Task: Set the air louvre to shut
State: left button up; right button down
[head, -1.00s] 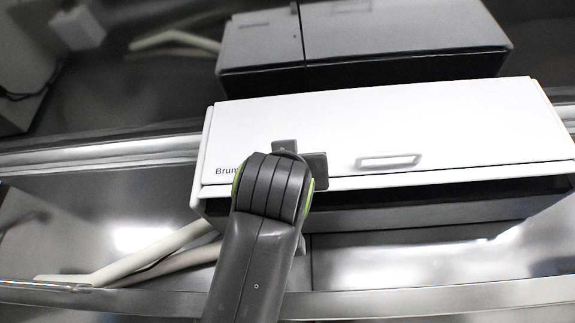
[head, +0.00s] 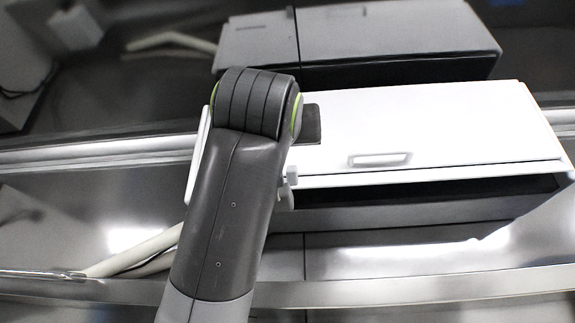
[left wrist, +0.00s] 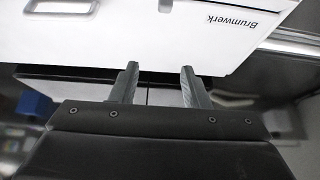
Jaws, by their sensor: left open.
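A white rectangular unit (head: 440,120) with a flat panel and a raised oblong frame (head: 380,160) stands in the middle of the head view. A dark opening (head: 430,190) runs below the panel's front edge; I cannot tell which part is the louvre. My left gripper (head: 312,123) is over the unit's left part, its arm hiding the label. In the left wrist view the open, empty fingers (left wrist: 159,72) reach the edge of the white panel (left wrist: 120,35), printed "Brumwerk" upside down. Contact cannot be told. My right gripper is not in view.
A grey box-like shape (head: 400,40) shows behind the unit, apparently its reflection in a shiny surface. A pale hose (head: 135,252) lies at the left of the unit. A metal rail (head: 400,286) crosses in front.

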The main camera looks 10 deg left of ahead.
pick_arm(q)
jog(key=s+r+g+p, duration=0.2)
jog(key=s+r+g, duration=0.1)
jog(key=g, duration=0.2)
jog(key=p, duration=0.8)
send_near(291, 168)
jog(key=shift+g, duration=0.4)
jog(key=w, duration=0.6)
jog(key=w+r, duration=0.1)
jog(key=w, duration=0.3)
grip_shut()
jog(key=shift+f, duration=0.1)
